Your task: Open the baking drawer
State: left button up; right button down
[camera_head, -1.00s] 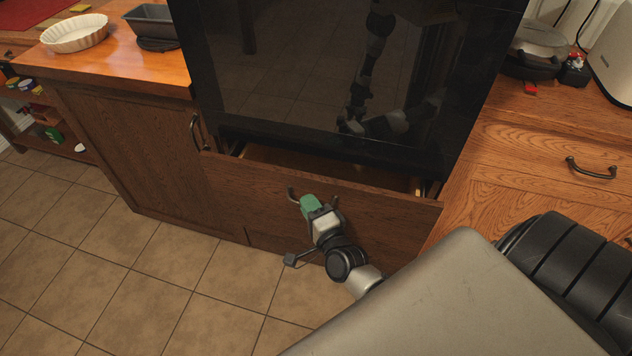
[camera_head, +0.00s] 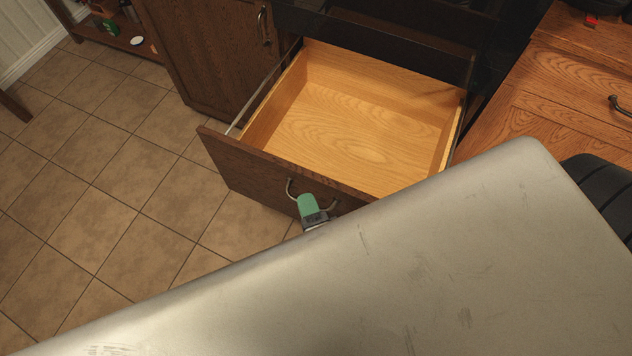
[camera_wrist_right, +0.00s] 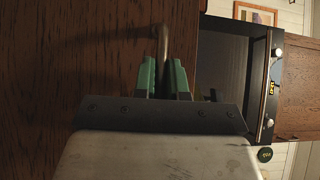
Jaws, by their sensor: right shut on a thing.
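The baking drawer (camera_head: 250,172) is pulled well out below the black oven, and its pale wooden inside (camera_head: 350,120) shows empty. Its dark front carries a curved metal handle (camera_head: 291,188). My right gripper (camera_head: 307,204) is at the handle, its green fingers closed around the bar. In the right wrist view, the green fingers (camera_wrist_right: 162,77) are on either side of the handle (camera_wrist_right: 163,45), against the dark wood front. My left gripper is not in view.
A dark cabinet door (camera_head: 205,50) with a handle is left of the drawer. Lighter wooden drawers (camera_head: 570,90) are at the right. Tiled floor (camera_head: 110,210) is free at the left. My own grey body covers the lower right.

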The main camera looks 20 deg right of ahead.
jog(key=shift+s+a, duration=1.05)
jog(key=shift+a, duration=0.15)
jog(key=c, duration=1.2)
grip_release()
jog(key=shift+o, duration=0.2)
jog(key=s+b, duration=0.1)
jog(key=s, duration=0.9)
jog(key=shift+s+a+f, duration=0.15)
jog(key=shift+s+a, duration=0.25)
jog(key=shift+a, duration=0.05)
jog(key=shift+f, duration=0.1)
